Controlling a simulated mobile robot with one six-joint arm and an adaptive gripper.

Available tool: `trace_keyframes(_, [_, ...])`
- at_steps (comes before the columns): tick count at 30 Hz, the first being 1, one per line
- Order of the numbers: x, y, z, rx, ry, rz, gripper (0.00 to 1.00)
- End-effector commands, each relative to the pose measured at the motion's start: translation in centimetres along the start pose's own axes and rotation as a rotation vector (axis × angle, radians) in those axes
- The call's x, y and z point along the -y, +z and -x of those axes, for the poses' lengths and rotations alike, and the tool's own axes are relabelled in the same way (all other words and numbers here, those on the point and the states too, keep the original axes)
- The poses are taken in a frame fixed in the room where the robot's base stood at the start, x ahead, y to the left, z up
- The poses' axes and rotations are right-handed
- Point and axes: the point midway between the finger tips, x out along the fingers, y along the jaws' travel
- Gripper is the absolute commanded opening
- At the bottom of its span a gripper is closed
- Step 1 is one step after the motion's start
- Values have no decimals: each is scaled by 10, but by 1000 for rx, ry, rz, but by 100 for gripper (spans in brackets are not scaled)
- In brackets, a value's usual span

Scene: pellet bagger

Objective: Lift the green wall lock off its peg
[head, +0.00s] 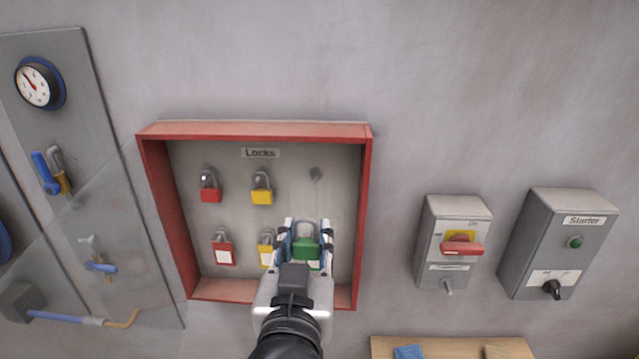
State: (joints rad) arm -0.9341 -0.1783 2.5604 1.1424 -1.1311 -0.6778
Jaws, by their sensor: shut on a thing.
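The green lock (306,247) is in the lower right part of the red-framed lock board, between the fingers of my gripper (304,232). My gripper reaches up from below and is shut on the lock. The fingers and wrist cover part of the lock. Its shackle is mostly hidden, and I cannot tell whether it is still on a peg. A bare peg (316,174) shows at the upper right of the board.
Red locks (210,190) (223,252) and yellow locks (262,192) (266,251) hang to the left; the lower yellow one is close beside my gripper. The red frame (367,210) projects around the board. A switch box (452,240) and starter box (560,240) are at right.

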Motion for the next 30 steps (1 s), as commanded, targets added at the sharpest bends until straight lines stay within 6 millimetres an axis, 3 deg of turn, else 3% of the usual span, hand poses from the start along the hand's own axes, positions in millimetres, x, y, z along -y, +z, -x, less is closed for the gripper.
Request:
trace_keyframes(11, [0, -1, 1, -1, -1, -1, 9])
trace_keyframes(30, [1, 1, 32, -3, -3, -2, 9])
